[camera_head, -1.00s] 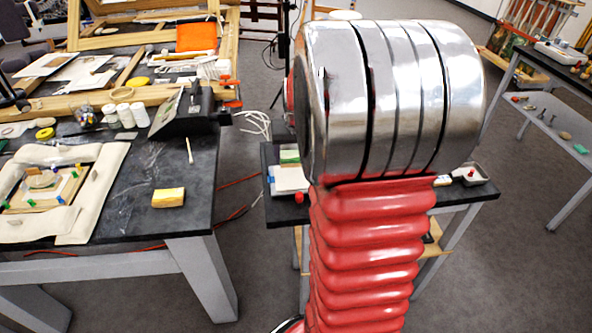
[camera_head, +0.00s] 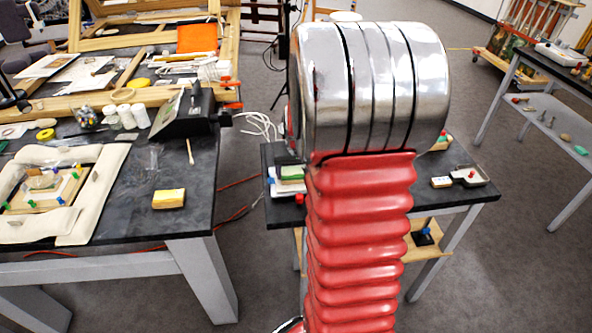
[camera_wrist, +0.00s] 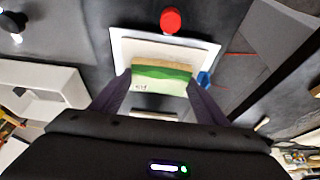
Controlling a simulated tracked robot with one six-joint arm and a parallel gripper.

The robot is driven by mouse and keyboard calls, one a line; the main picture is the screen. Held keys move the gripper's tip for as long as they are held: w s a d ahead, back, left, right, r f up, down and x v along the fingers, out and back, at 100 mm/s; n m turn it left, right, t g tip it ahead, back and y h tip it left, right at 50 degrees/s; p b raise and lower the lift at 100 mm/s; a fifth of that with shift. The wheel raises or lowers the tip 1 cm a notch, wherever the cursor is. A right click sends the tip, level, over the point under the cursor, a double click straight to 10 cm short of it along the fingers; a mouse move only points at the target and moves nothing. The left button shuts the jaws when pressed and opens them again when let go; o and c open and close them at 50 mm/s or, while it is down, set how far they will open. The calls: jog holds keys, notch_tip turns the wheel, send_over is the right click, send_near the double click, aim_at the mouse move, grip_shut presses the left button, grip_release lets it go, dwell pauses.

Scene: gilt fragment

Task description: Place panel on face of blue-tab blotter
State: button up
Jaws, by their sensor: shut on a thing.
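My gripper (camera_wrist: 160,82) is shut on the panel (camera_wrist: 161,72), a small board with a green band, a tan edge and a pale lower part. The panel also shows in the head view (camera_head: 292,172), left of my arm. It is over the white blotter (camera_wrist: 125,48), whose blue tab (camera_wrist: 204,80) sticks out at the right in the wrist view. The blotter (camera_head: 287,188) and its tab (camera_head: 270,181) also show on the dark small table in the head view. I cannot tell whether the panel touches the blotter. My gripper is hidden behind my arm in the head view.
A red knob (camera_wrist: 170,20) stands by the blotter's edge. A white tray (camera_head: 472,176) and a small white block (camera_head: 441,182) sit at the right of the small table (camera_head: 455,198).

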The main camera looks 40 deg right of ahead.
jog(key=o, duration=1)
jog(key=shift+o, duration=0.2)
jog(key=v, duration=1.2)
jog(key=s+a+r+n+t+y, duration=0.1)
jog(key=a+r, duration=0.1)
jog(key=a, duration=0.6)
jog(key=s+a+r+n, duration=0.2)
jog(key=a+r, duration=0.1)
jog(key=a, duration=0.4)
jog(key=s+a+n+t+y, duration=0.1)
jog(key=s+a+n, duration=0.2)
jog(key=s+a, duration=0.6)
jog(key=shift+s+a+n+y, duration=0.3)
jog(key=shift+s+a+n, duration=0.1)
jog(key=shift+a, duration=2)
